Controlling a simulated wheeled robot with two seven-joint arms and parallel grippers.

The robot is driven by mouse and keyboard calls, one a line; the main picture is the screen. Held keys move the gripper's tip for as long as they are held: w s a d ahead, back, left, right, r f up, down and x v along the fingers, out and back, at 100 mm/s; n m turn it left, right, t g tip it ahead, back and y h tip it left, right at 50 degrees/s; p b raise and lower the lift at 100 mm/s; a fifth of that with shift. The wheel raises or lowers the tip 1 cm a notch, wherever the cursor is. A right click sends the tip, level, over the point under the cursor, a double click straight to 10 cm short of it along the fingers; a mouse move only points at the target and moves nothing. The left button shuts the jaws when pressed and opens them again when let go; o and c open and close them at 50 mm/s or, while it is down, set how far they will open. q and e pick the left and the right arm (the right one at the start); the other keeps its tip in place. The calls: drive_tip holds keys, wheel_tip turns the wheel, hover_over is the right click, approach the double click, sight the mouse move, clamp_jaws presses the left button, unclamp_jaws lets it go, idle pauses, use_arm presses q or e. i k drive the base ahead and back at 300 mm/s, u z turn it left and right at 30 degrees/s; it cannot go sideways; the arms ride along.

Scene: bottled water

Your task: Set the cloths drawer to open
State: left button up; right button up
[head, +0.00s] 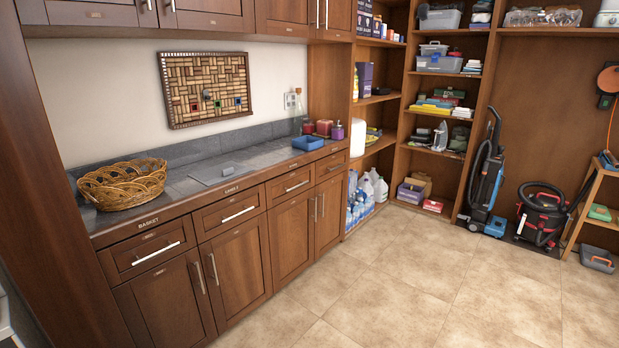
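A row of several dark wood drawers runs under the countertop. From left to right are the first drawer (120,262), the second drawer (215,215), the third drawer (280,185) and the rightmost drawer (326,170). All look closed, with their fronts flush with the cabinet. The first three have clear silver bar handles. Neither of my grippers is in view.
A wicker basket (122,186), a flat grey item (214,176) and a blue bin (307,143) sit on the countertop. Cabinet doors (168,305) below are closed. The tiled floor (410,280) before them is clear. A vacuum (486,180) stands at the far right.

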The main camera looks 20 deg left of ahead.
sight(281, 188)
drive_tip(key=i, duration=2.25)
drive_tip(key=u, duration=2.45)
